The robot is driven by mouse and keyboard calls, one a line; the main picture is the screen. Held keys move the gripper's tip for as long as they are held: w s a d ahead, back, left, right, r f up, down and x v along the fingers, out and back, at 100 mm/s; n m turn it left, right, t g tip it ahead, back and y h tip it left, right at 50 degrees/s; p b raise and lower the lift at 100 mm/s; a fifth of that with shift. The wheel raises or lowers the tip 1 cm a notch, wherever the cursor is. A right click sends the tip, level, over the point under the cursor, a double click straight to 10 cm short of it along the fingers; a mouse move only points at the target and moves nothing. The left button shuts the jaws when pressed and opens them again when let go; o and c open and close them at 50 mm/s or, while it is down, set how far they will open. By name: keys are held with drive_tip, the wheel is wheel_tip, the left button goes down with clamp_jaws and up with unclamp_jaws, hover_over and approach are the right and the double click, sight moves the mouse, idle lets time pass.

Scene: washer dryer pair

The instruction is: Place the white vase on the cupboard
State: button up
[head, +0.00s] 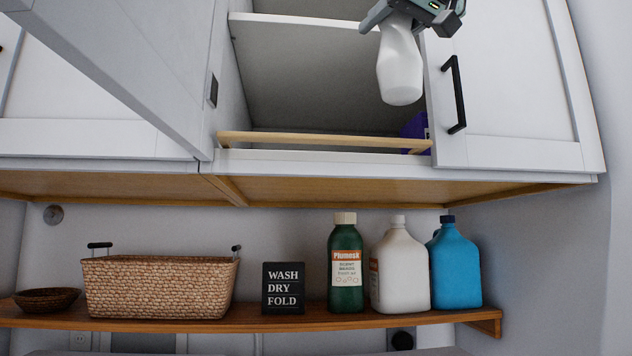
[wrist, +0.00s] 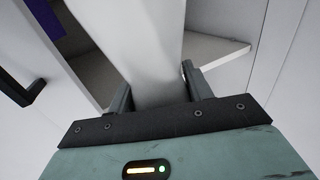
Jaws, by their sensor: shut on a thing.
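The white vase (head: 400,72) hangs from my gripper (head: 412,12) in the head view, high up in front of the open section of the wall cupboard (head: 320,65). The wrist view shows the vase (wrist: 130,45) between the two fingers of my gripper (wrist: 158,88), which is shut on it. The vase's lower end is above the cupboard's bottom board and apart from it in the picture. Whether it is inside the opening or in front of it I cannot tell. Its upper end is hidden by the gripper.
The left door (head: 130,65) stands open; the right door (head: 505,85) with a black handle is closed. A purple item (head: 415,127) sits inside at the right. A wooden rail (head: 310,138) crosses the opening's front. A shelf (head: 250,318) below holds a basket, sign and bottles.

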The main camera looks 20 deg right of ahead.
wheel_tip(320, 180, down, 2)
drive_tip(key=shift+f+b, duration=0.1)
drive_tip(key=shift+b, duration=0.5)
drive_tip(key=w+a+f+p, duration=0.1)
drive_tip(key=w+p, duration=0.2)
drive_tip(key=w, duration=0.5)
drive_tip(key=w+a+f+p, duration=0.2)
drive_tip(key=w+p, duration=0.1)
drive_tip(key=w, duration=0.6)
drive_tip(key=shift+w+a+f+p, duration=0.15)
drive_tip(key=shift+w+a+p, duration=0.05)
drive_tip(key=shift+w+p, duration=0.1)
drive_tip(key=shift+f, duration=0.1)
drive_tip(key=shift+f, duration=0.15)
drive_tip(key=o, duration=1.5)
